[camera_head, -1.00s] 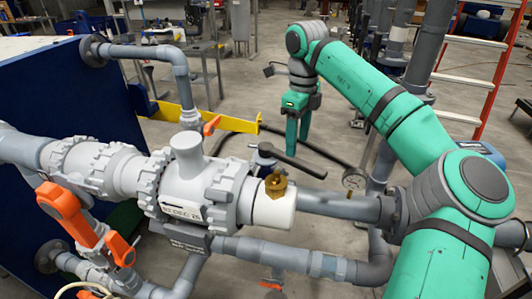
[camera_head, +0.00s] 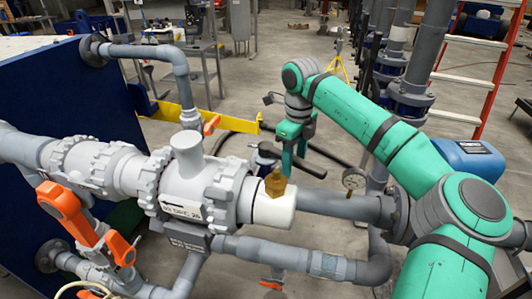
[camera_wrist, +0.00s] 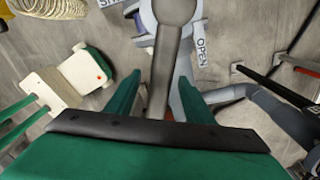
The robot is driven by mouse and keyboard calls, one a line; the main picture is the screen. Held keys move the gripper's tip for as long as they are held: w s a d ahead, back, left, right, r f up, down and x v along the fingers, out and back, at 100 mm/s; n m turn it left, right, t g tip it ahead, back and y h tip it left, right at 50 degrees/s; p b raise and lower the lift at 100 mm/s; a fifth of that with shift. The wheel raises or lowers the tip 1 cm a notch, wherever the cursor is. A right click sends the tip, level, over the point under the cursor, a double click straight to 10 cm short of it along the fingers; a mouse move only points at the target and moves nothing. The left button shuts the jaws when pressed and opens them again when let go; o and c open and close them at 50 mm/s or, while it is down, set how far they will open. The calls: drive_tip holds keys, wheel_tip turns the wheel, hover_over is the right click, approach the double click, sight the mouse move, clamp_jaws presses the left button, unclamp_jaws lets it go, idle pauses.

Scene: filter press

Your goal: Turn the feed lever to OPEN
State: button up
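In the wrist view the lever (camera_wrist: 165,70) runs from a rounded hub end at the top down between my fingers. An OPEN label (camera_wrist: 202,46) is right of the hub, and a partly cut-off label (camera_wrist: 110,2) is at its upper left. My gripper (camera_head: 293,160) is at the lever; in the wrist view (camera_wrist: 160,85) its green fingers are apart on either side of the bar, with gaps showing. The lever's far end is hidden by my gripper there.
The white valve body (camera_head: 185,195) with a brass fitting (camera_head: 276,184) stands in front of the lever. A yellow bar (camera_head: 225,121) is left of my gripper. Open floor lies beyond.

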clamp_jaws()
drive_tip(key=shift+w+d+n, duration=0.3)
drive_tip(key=shift+w+n, duration=0.25)
drive_tip(key=shift+n, duration=0.15)
drive_tip(key=shift+w+d+n, duration=0.25)
drive_tip(key=shift+w+n, duration=0.3)
drive_tip(key=shift+n, duration=0.15)
drive_tip(key=shift+w+d+r+n, duration=0.1)
drive_tip(key=shift+w+d+n, duration=0.15)
drive_tip(key=shift+w+n, duration=0.4)
drive_tip(key=shift+w+d+r+n, duration=0.1)
drive_tip(key=shift+w+d+n, duration=0.1)
drive_tip(key=shift+w+n, duration=0.4)
drive_tip(key=shift+c, duration=1.2)
unclamp_jaws()
drive_tip(key=shift+s, duration=0.1)
drive_tip(key=o, duration=0.5)
drive_tip(key=shift+f, duration=0.15)
wheel_tip(320, 180, up, 7)
